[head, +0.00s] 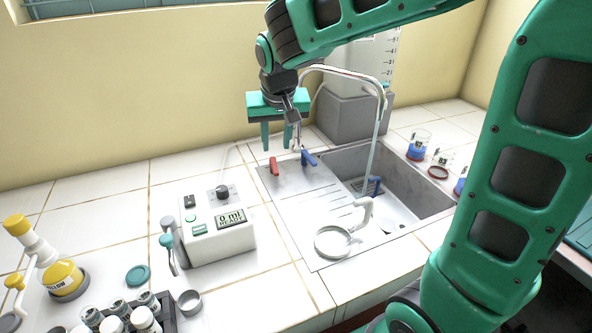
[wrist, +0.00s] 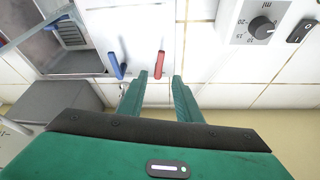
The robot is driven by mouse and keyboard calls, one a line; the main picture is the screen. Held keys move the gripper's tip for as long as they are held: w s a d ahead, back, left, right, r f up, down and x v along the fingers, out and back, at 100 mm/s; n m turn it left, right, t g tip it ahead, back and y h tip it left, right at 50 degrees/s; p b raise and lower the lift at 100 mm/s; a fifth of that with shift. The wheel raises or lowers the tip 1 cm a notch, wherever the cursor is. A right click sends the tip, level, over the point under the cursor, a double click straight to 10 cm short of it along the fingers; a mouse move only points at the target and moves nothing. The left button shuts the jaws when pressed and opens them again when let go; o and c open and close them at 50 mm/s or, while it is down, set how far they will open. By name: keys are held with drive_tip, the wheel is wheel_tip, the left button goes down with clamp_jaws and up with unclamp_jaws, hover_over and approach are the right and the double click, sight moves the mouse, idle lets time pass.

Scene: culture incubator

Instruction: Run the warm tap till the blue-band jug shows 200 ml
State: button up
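My gripper (head: 277,140) is above the back-left of the sink, fingers apart and empty. The red tap lever (head: 274,166) stands just below it; in the wrist view the red lever (wrist: 159,63) shows just beyond the gap between the fingertips (wrist: 160,82). The blue tap lever (head: 308,158) stands to its right. The curved tap spout (head: 375,130) reaches over the sink basin (head: 340,165); I cannot make out any water flow. A clear jug with blue at its base (head: 417,150) stands right of the sink. Another blue-marked vessel (head: 460,186) is partly hidden by my arm.
A red-marked clear vessel (head: 441,160) stands between the blue-marked ones. A white box reading "0 ml READY" (head: 215,235) stands left of the drainboard, which holds a round ring (head: 333,243). A yellow bottle (head: 62,280) stands far left.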

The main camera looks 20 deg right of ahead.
sight(276, 167)
drive_tip(key=x, duration=1)
drive_tip(key=shift+f, duration=0.2)
drive_tip(key=shift+c, duration=0.7)
drive_tip(key=shift+d, duration=0.1)
clamp_jaws()
